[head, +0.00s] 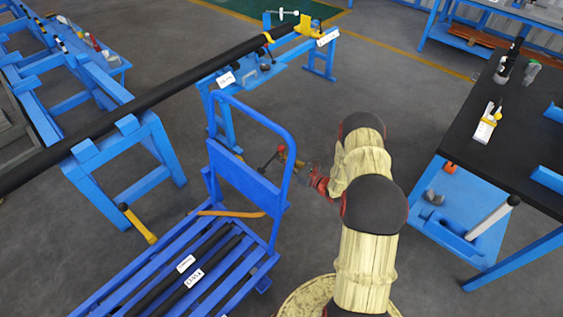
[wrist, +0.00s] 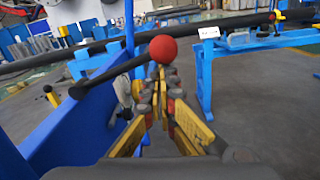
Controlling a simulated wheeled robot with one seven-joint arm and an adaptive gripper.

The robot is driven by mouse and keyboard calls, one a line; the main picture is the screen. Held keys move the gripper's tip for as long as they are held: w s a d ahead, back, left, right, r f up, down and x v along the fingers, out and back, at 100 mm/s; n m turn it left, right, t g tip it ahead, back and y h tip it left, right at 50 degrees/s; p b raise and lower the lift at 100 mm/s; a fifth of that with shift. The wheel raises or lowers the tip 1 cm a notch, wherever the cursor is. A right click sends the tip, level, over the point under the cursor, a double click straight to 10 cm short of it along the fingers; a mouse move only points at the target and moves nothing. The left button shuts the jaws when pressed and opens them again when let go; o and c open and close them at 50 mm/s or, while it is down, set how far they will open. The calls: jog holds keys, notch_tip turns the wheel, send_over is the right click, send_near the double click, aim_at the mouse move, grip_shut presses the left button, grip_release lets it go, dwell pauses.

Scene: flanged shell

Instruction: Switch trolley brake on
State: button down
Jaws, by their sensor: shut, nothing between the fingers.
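The blue trolley (head: 243,186) stands in the lower middle of the head view, with a tall push handle and a slatted deck. A dark lever (wrist: 112,70) with a red ball knob (wrist: 163,49) sticks out by the blue panel at its handle end. The lever also shows in the head view (head: 268,161). My gripper (wrist: 160,82) is shut and empty, with its fingertips close to the red knob; I cannot tell whether they touch. A yellow bar with a black end (head: 138,223) stands at the trolley's left side.
Labelled black rods (head: 205,262) lie on the trolley deck. A long black pipe (head: 150,102) rests on blue stands (head: 122,160) behind it. A black-topped workbench (head: 500,155) stands at the right.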

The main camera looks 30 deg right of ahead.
aim_at(279, 150)
jog(key=r+n, duration=0.3)
jog(key=r+n+p, duration=0.1)
jog(key=n, duration=0.1)
jog(key=shift+s+a+r, duration=0.15)
jog(key=shift+a+r, duration=0.2)
jog(key=shift+r, duration=0.05)
jog(key=shift+a+r+n, duration=0.2)
jog(key=shift+r+n, duration=0.2)
jog(key=shift+r, duration=0.05)
jog(key=shift+s+a+r, duration=0.15)
jog(key=shift+a+r, duration=0.05)
jog(key=shift+r, duration=0.15)
